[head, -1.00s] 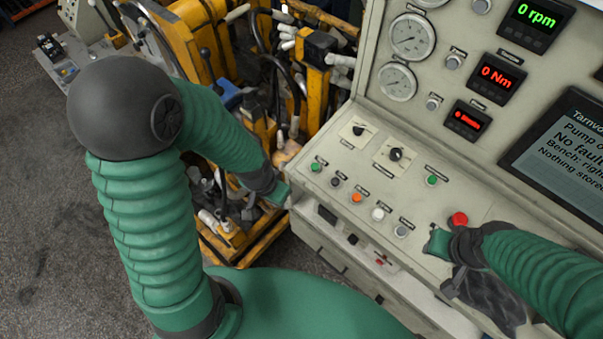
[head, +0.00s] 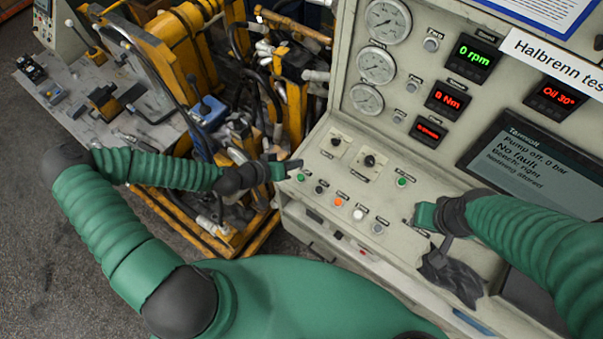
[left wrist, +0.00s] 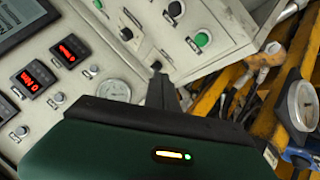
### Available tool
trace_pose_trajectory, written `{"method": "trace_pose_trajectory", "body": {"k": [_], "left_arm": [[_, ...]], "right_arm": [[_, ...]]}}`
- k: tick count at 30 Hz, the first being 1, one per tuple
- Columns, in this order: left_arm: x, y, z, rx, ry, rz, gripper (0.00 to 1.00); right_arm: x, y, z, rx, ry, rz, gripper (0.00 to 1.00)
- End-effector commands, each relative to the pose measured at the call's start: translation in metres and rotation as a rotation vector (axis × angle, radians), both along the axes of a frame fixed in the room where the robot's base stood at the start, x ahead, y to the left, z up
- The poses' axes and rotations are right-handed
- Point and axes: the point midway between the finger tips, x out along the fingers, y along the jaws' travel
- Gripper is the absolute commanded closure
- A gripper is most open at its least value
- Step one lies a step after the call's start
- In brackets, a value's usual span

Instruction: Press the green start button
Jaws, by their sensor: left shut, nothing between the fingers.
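A green button (head: 300,177) sits at the left front corner of the sloped control panel; a second green button (head: 402,182) is farther right. Their labels are too small to read. My left gripper (head: 294,165) is shut and empty, with its tip just above and left of the corner green button; I cannot tell whether it touches anything. In the left wrist view, the corner green button (left wrist: 202,39) shows clear of the dark finger (left wrist: 157,72). My right gripper (head: 424,215) is over the panel's right part; its jaw opening cannot be made out.
Black, orange, white and grey buttons run along the panel front, with rotary knobs (head: 369,161) behind. Gauges, red and green displays and a screen (head: 520,155) rise behind. A dark cloth-like item (head: 450,275) lies by my right gripper. Yellow machinery (head: 185,50) with hoses stands left.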

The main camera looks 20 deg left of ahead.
Motion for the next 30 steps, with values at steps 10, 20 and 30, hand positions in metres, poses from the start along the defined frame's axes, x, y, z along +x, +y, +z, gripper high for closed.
{"method": "trace_pose_trajectory", "body": {"k": [10, 20, 30], "left_arm": [[-0.001, -0.001, -0.007, 0.001, 0.003, -0.002, 1.0], [0.004, -0.004, -0.05, -0.001, 0.005, -0.002, 1.0], [0.01, -0.005, -0.089, 0.001, 0.004, -0.003, 1.0]], "right_arm": [[0.0, 0.0, -0.006, 0.0, 0.0, 0.0, 0.66], [0.0, 0.0, -0.041, 0.0, 0.0, 0.0, 0.66], [0.0, 0.0, -0.073, 0.0, 0.0, 0.0, 0.66]]}}
